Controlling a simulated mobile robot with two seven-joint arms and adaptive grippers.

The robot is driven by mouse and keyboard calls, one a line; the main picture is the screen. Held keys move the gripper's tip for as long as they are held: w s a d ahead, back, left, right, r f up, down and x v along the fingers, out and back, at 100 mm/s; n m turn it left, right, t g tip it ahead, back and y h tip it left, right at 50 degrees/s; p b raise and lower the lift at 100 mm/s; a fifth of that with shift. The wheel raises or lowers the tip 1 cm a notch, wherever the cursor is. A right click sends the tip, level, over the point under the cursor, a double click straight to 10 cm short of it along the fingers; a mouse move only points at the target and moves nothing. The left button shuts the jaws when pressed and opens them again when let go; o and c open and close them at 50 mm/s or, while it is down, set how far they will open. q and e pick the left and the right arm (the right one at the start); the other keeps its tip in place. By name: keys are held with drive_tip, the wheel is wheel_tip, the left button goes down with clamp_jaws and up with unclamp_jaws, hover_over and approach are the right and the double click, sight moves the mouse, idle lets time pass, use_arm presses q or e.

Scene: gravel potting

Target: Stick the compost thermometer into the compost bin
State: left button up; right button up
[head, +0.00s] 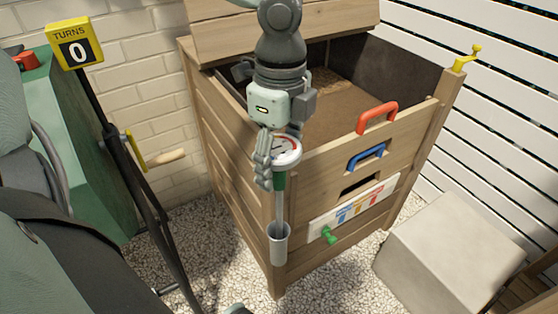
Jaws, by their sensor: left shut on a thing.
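The compost thermometer has a round dial with a white face and red rim (285,151), a green collar and a thin grey stem. Its stem hangs upright, and its lower end is hidden in a grey tube holder (279,244) at the bin's near corner. My left gripper (272,165) is shut on the thermometer at the dial and collar, pointing down. The wooden compost bin (230,150) stands with its lid (285,30) raised, and brown compost (345,105) shows inside, behind the gripper. My right gripper is not in view.
The bin's front carries a red handle (377,116), a blue handle (367,155), a coloured label and a green knob (329,235). A yellow fitting (467,58) tops the right post. A pale block (455,255) stands at right. A "TURNS 0" sign (75,45) stands at left.

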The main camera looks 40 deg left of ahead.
sight(279, 148)
use_arm(q)
drive_tip(key=shift+r+p, duration=1.55)
drive_tip(key=shift+p, duration=0.15)
drive_tip(key=shift+c, duration=0.2)
drive_tip(key=shift+r+p, duration=1)
drive_tip(key=shift+r, duration=11.5)
drive_tip(key=shift+c, duration=0.5)
